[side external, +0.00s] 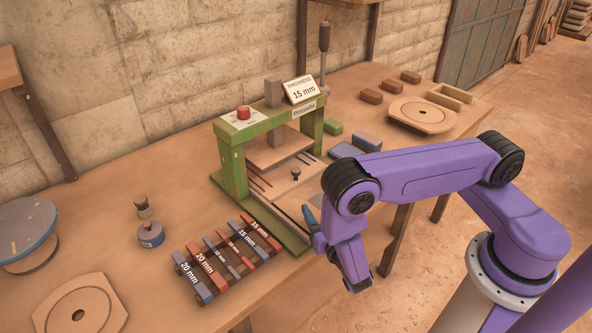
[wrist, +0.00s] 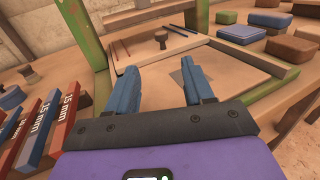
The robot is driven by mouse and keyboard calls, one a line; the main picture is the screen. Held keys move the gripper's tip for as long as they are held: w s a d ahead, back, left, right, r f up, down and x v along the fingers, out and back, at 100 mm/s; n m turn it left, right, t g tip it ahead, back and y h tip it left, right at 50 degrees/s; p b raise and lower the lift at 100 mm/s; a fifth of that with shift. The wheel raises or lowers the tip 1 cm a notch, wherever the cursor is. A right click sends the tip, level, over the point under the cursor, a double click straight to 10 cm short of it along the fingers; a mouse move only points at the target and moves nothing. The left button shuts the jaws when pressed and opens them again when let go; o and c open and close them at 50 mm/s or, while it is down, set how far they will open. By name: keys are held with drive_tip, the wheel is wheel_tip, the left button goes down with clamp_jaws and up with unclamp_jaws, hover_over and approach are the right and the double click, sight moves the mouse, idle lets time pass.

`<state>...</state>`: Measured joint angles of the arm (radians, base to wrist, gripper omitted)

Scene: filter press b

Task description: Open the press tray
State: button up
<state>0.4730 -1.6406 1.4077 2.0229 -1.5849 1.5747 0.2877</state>
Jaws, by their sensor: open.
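The green press (side external: 232,165) stands on the bench, with a red button on top and a sign reading 15 mm. Its pale wooden tray (side external: 270,182) lies low between the posts and carries a small dark knob (side external: 295,174). In the wrist view the tray (wrist: 200,42) and its knob (wrist: 160,37) show ahead of my fingers. My gripper (side external: 311,212) is at the press's front right corner in the side view. In the wrist view my gripper (wrist: 162,72) is open and empty, its blue fingers apart and short of the knob, not touching it.
A rack of blue and red bars (side external: 226,258) marked 15 mm and 20 mm lies left of my gripper. Blue blocks (side external: 345,151) and a green block (side external: 333,127) lie behind the press's right side. A round wooden plate (side external: 422,115) lies farther back.

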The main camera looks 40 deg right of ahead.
sight(298, 172)
drive_tip(key=x, duration=1.6)
drive_tip(key=shift+w+d+r, duration=0.1)
drive_tip(key=shift+w+d, duration=0.1)
drive_tip(key=shift+w, duration=0.15)
drive_tip(key=shift+c, duration=0.3)
clamp_jaws()
